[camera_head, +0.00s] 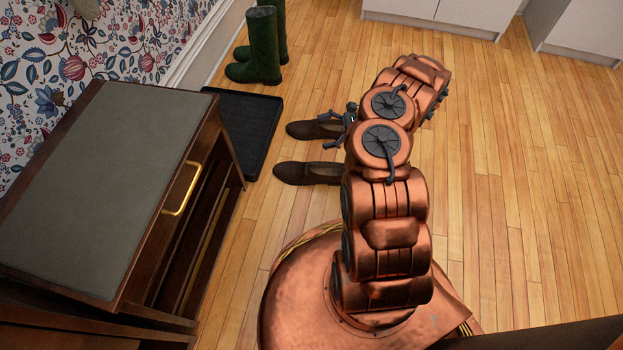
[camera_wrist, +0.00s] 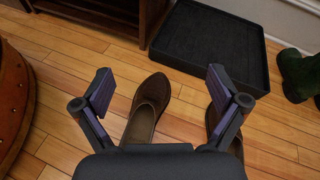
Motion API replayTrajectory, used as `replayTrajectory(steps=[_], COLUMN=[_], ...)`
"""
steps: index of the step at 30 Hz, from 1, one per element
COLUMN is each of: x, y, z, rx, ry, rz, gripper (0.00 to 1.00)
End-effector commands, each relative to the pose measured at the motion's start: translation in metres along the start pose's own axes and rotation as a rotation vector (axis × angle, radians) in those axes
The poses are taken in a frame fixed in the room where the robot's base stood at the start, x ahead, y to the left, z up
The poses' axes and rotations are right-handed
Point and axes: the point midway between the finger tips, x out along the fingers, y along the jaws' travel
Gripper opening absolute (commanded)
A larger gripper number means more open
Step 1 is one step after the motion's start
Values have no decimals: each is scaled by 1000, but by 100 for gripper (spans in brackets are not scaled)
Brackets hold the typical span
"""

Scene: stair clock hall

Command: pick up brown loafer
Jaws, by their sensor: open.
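Two brown loafers lie side by side on the floor, toes toward the black tray. The near loafer (camera_head: 303,173) shows in the wrist view (camera_wrist: 150,105) in the gap between my fingers, its heel end hidden by the gripper body. The far loafer (camera_head: 309,130) shows partly in the wrist view (camera_wrist: 211,121), behind my right finger. My gripper (camera_head: 333,131) is open and empty, above the loafers; in the wrist view its fingers (camera_wrist: 160,86) are spread wide. In the head view, my arm hides the heel ends of both loafers.
A black boot tray (camera_head: 240,122) lies beyond the toes, with green boots (camera_head: 262,50) behind it. A dark wooden cabinet (camera_head: 105,180) with a grey top stands at left. White cabinets (camera_head: 450,12) stand at the back. The wooden floor at right is clear.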

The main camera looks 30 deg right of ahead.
Motion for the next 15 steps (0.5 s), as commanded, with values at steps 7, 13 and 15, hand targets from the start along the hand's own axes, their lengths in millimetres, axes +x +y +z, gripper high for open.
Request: replayTrajectory(steps=[7, 13, 15], x=[-28, -44, -46], y=[39, 61, 64], z=[-128, -174, -181], rx=[137, 196, 204], ry=[58, 86, 90], rz=[-116, -165, -171], gripper=[97, 97, 97])
